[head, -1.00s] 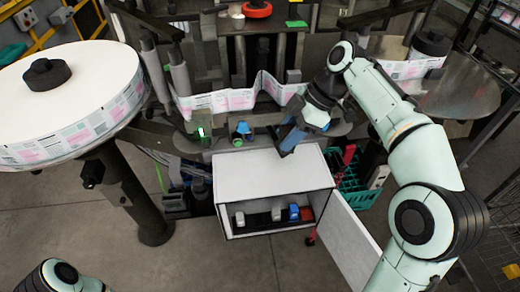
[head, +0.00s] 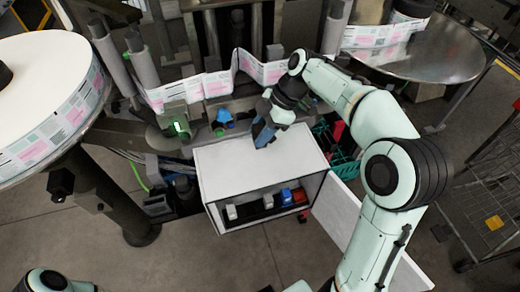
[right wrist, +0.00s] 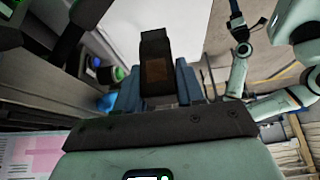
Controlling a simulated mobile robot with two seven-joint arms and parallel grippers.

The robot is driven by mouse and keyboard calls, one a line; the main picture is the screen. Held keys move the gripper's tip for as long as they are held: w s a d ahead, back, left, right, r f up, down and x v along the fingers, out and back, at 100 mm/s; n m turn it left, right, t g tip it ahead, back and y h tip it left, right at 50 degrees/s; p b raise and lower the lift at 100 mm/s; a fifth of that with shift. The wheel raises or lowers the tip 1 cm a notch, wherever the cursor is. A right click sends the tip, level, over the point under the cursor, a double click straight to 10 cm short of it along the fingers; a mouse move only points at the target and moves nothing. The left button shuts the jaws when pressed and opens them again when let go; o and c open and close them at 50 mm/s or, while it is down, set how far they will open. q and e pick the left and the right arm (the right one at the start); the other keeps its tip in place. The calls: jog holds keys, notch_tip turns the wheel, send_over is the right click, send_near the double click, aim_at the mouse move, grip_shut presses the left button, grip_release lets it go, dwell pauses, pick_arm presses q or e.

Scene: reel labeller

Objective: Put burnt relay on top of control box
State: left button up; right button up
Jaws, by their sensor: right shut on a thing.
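The control box (head: 235,175) is a white cabinet with a bare, flat top and an open front, below the machine in the head view. My right gripper (head: 262,138) is over the back part of its top, with blue fingers pointing down. In the right wrist view the gripper (right wrist: 166,85) is shut on the burnt relay (right wrist: 157,70), a dark block with a brown scorched patch. The white top shows beyond it. In the head view the relay is mostly hidden by the fingers; I cannot tell if it touches the top. My left gripper is out of view.
Several relays, white, blue and red (head: 300,196), stand in a row inside the box. Its door (head: 345,215) hangs open to the right. A teal crate (head: 343,165) stands behind the door. A label reel (head: 45,90) is at left, and a printed label strip (head: 217,84) runs behind.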

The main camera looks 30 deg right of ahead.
jog(key=shift+f, duration=3.55)
jog(key=shift+w+f+b, duration=0.1)
jog(key=shift+b, duration=0.25)
jog(key=o, duration=0.8)
jog(key=shift+f, duration=0.1)
jog(key=shift+c, duration=0.2)
jog(key=o, duration=0.4)
